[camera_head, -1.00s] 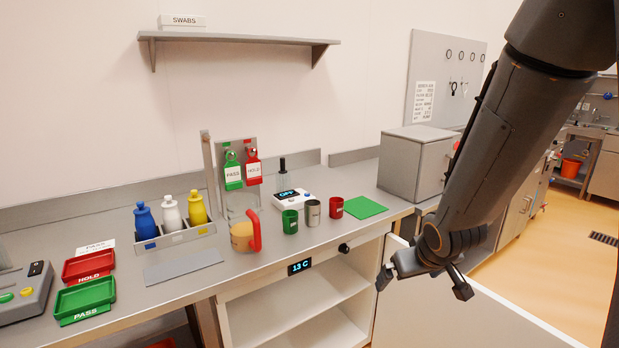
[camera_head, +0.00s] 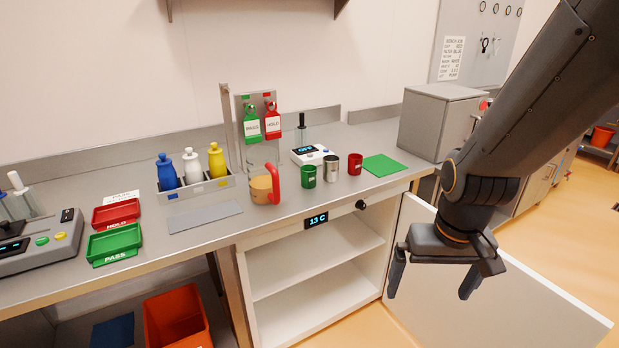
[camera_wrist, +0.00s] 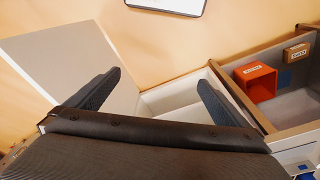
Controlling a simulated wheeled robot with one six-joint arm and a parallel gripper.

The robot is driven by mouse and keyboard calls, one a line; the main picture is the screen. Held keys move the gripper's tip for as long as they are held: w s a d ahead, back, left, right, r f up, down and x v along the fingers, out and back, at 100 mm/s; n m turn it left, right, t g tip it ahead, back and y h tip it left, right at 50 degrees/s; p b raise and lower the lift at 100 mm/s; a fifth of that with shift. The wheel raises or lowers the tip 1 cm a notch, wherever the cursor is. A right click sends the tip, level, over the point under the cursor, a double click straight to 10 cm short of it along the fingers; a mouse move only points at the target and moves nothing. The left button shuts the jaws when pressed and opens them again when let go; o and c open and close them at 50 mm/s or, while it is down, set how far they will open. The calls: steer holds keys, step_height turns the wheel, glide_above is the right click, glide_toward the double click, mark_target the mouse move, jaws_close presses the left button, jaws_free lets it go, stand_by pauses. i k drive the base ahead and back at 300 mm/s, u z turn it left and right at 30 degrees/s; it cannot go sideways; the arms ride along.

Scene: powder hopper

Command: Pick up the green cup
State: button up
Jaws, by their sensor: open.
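The green cup (camera_head: 309,176) stands upright on the grey bench, leftmost in a row of three cups. A steel cup (camera_head: 331,168) is just right of it, and a red cup (camera_head: 355,164) is further right. My gripper (camera_head: 432,296) is open and empty, with its fingers pointing down. It is right of the cups and lower in the picture, in front of the bench by the open cabinet door. In the wrist view my two spread fingers (camera_wrist: 158,92) show over the cabinet and floor, and no cup is seen there.
The cabinet door (camera_head: 500,290) stands open below the bench.

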mark_target(309, 177)
steer(key=k, duration=0.45)
steer(key=u, duration=0.45)
steer(key=i, duration=1.9)
steer(key=u, duration=0.1)
